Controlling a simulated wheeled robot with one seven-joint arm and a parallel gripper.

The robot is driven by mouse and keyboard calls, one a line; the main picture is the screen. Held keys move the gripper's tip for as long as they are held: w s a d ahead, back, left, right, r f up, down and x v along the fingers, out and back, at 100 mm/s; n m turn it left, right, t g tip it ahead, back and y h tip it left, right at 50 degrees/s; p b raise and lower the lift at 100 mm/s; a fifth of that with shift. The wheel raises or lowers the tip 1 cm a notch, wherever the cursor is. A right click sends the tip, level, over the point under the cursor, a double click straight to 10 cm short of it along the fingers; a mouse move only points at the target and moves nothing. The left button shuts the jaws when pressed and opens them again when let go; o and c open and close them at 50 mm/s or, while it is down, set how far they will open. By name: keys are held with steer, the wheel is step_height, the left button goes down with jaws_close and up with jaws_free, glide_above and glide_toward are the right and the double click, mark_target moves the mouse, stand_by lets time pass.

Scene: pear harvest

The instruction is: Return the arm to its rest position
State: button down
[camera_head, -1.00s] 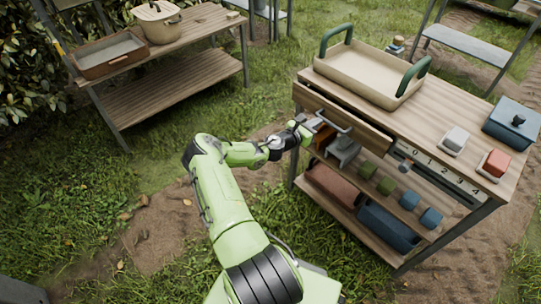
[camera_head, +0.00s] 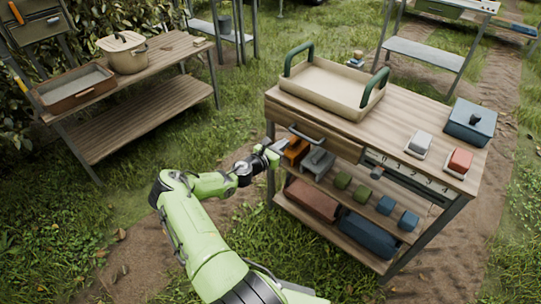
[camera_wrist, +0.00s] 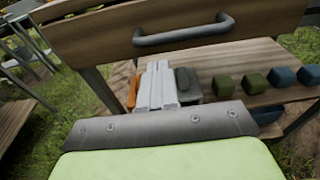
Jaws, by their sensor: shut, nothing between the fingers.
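My green arm reaches up from the bottom of the head view. My gripper (camera_head: 277,147) is at the left end of the workbench, just in front of the drawer (camera_head: 322,128) and its handle (camera_head: 307,136). In the wrist view my gripper's fingers (camera_wrist: 158,88) are together with nothing between them. The drawer handle also shows in the wrist view (camera_wrist: 184,36), beyond and above the fingertips. The drawer looks closed. Whether the gripper touches the bench cannot be told.
On the shelf below are an orange object (camera_head: 296,149), a grey object (camera_head: 318,163), and several green and blue blocks. A beige tray (camera_head: 332,86) with green handles stands on top. A wooden table (camera_head: 140,83) is at left.

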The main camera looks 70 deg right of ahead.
steer(key=p+v, duration=0.2)
steer(key=v, duration=0.8)
steer(key=shift+w, duration=0.1)
steer(key=w+a+r+m+t+y+p, duration=0.2)
steer(key=w+a+r+m+y, duration=0.25)
steer(key=a, duration=0.45)
steer(key=w+a+r+m+t+y+p, duration=0.1)
steer(key=w+a+r+m+t+y, duration=0.15)
steer(key=w+a+r+m, duration=0.4)
steer(key=w+a+r+m+t+y+p, duration=0.25)
steer(key=a+r, duration=0.45)
steer(key=a, duration=0.4)
steer(key=s+a+r+t+y+p, duration=0.1)
steer(key=s+a+r+t+y, duration=0.2)
steer(key=a+r, duration=0.9)
steer(key=s+a+r+t+y+p, duration=0.1)
steer(key=s+a+r+t+y, duration=0.1)
steer(key=s+a+r, duration=0.2)
steer(key=s+a, duration=0.3)
steer(key=a, duration=0.2)
steer(key=shift+s+a+r+p, duration=0.2)
steer(key=shift+a+r+p, duration=0.1)
steer(key=shift+a+p, duration=0.1)
